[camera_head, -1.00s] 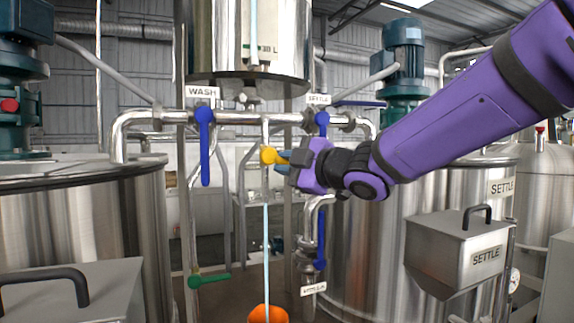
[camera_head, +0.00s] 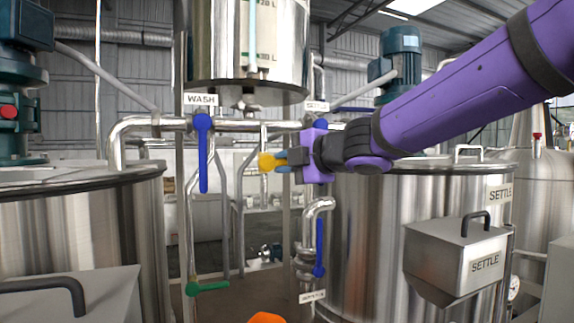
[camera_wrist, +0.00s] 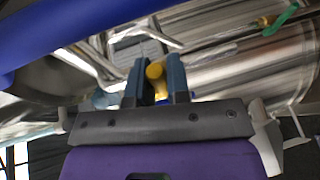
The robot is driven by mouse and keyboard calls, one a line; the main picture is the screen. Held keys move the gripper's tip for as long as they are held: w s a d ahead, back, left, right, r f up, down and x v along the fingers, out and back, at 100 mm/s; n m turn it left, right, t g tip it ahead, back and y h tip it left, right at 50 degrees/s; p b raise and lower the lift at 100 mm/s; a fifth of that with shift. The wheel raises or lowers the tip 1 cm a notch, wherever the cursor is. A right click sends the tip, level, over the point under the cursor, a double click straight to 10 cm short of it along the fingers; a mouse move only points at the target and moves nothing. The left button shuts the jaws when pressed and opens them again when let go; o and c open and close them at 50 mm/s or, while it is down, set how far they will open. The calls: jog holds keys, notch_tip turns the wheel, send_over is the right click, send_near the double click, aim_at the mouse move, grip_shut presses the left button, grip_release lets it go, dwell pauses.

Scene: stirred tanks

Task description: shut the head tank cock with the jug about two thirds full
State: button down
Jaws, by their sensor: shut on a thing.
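The yellow cock handle (camera_head: 268,162) sits on the thin pipe under the steel head tank (camera_head: 215,45). My gripper (camera_head: 282,160) reaches it from the right, its blue fingers closed on the handle. In the wrist view the yellow handle (camera_wrist: 155,72) shows between the two fingers (camera_wrist: 156,82). No stream shows below the cock. The orange jug (camera_head: 267,318) shows only its top at the bottom edge, so its level is hidden. A pale sight tube runs down the front of the head tank.
A blue WASH lever (camera_head: 203,155) hangs just left of the cock. A blue lever (camera_head: 320,248) and a green handle (camera_head: 208,287) are lower down. A SETTLE tank (camera_head: 375,235) stands at right, with a steel box (camera_head: 440,250) on its front.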

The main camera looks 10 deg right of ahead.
jog(key=c, duration=1.1)
grip_release()
jog(key=v, duration=1.1)
